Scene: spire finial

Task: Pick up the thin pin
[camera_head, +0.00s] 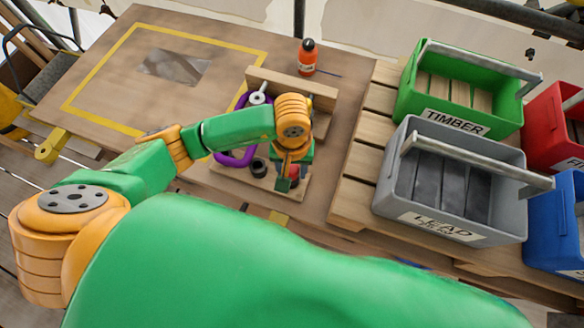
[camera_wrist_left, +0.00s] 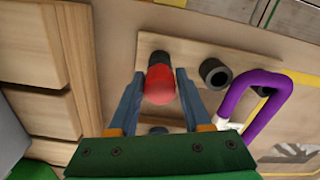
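A red ball-topped piece (camera_wrist_left: 160,84) stands at a black socket on a small wooden board (camera_wrist_left: 205,52); its shaft is hidden, so I cannot tell how thin it is. My left gripper (camera_wrist_left: 160,78) is open, with one finger on each side of the red top. In the head view, my left gripper (camera_head: 285,181) points down over the board's near end, and the red top (camera_head: 294,171) shows beside it. A thin dark line (camera_head: 329,74) lies by the orange bottle; I cannot tell whether it is a pin. My right gripper is out of view.
A black ring socket (camera_wrist_left: 214,73) and a purple loop (camera_wrist_left: 262,92) are beside the red top. An orange bottle (camera_head: 307,58) stands behind. Green timber crate (camera_head: 452,122) and grey lead crate (camera_head: 440,222) stand at right on slats. The taped table area (camera_head: 110,75) is mostly clear.

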